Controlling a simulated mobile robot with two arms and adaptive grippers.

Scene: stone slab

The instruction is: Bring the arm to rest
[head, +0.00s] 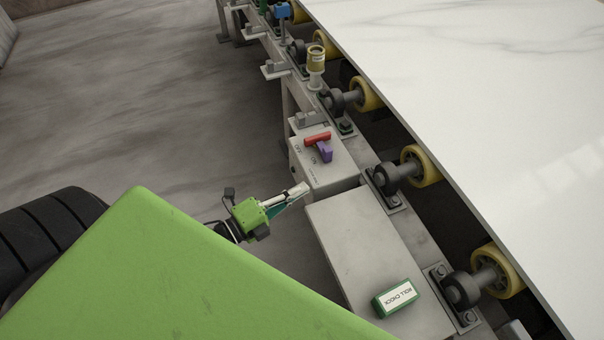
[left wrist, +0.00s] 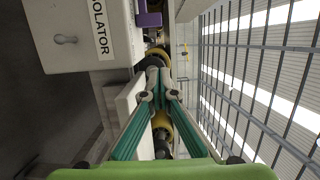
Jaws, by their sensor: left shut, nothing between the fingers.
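My left gripper (head: 298,191) is at the lower middle of the head view, beside the grey isolator box (head: 335,180). Its fingers are shut and hold nothing. In the left wrist view the two green-sided fingers of the left gripper (left wrist: 158,78) come together at their tips. The isolator box also shows there at the upper left (left wrist: 75,40), with part of its label readable. In the head view a red handle (head: 317,138) and a purple handle (head: 325,152) sit on top of the box. I cannot tell whether the fingertips touch the box. My right gripper is not in view.
A grey shelf (head: 350,240) carries a green and white block marked ROLL CHOCK (head: 397,298). Yellow rollers (head: 420,165) line the frame under a white stone slab (head: 480,90). A yellow-topped post (head: 316,62) stands farther along. The floor (head: 130,110) at left is clear.

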